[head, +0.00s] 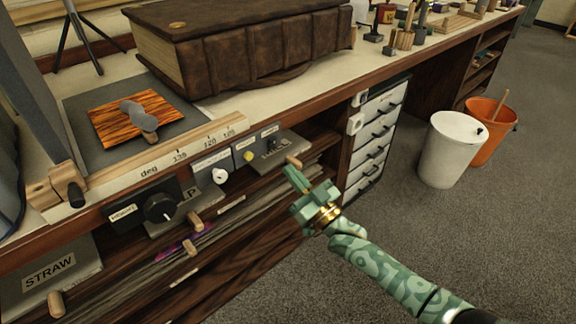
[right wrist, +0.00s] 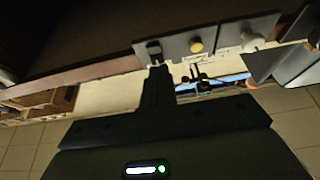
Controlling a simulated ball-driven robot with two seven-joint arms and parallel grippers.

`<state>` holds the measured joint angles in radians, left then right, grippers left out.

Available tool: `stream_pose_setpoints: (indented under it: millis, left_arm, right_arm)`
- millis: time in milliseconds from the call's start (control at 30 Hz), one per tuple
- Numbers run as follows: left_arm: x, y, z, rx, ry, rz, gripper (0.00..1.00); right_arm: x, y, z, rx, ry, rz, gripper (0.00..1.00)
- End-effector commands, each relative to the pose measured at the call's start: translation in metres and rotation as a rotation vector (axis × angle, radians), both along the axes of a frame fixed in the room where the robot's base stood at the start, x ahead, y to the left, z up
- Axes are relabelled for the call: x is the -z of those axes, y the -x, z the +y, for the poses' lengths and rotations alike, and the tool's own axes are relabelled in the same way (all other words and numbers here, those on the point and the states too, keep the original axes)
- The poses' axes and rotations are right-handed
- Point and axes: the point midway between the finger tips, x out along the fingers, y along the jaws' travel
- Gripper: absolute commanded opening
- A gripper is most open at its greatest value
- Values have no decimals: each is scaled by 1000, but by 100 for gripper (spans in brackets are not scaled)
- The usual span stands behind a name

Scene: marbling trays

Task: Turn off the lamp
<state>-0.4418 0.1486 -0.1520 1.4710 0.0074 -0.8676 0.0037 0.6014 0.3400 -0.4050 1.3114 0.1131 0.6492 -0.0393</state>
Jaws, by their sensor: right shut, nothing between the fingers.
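A small dark switch (head: 272,144) sits on a grey plate (head: 284,148) at the right end of the control row on the bench front. The same switch (right wrist: 154,47) shows in the right wrist view, straight beyond the fingertips. My right gripper (head: 292,174), green-patterned, is shut and empty, just in front of and below that plate. In the wrist view its fingers (right wrist: 157,72) reach close to the switch; I cannot tell whether they touch it. The labels there are too small to read. No lamp is clearly seen. My left gripper is not in view.
Beside the switch are a yellow button (head: 249,156), a white knob (head: 220,176) and a black dial (head: 160,208). Wooden pegs stick out below. A thick brown book (head: 240,50) lies on the bench. White (head: 450,150) and orange (head: 492,130) bins stand on the floor at right.

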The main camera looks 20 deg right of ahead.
Motion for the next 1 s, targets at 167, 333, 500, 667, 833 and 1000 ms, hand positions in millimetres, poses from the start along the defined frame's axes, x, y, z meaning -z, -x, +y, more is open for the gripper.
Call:
stream_pose_setpoints:
  millis: [167,333,500,667,833,1000]
  left_arm:
    - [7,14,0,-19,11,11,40]
    - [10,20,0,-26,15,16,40]
    - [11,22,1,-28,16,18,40]
    - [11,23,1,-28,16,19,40]
    - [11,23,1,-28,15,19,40]
    - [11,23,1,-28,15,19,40]
  right_arm:
    - [30,29,-11,0,1,4,0]
    - [50,47,-17,0,0,3,0]
    - [59,56,-20,0,1,2,0]
    - [60,57,-21,0,1,2,0]
    - [60,57,-21,0,1,2,0]
    - [60,57,-21,0,0,1,0]
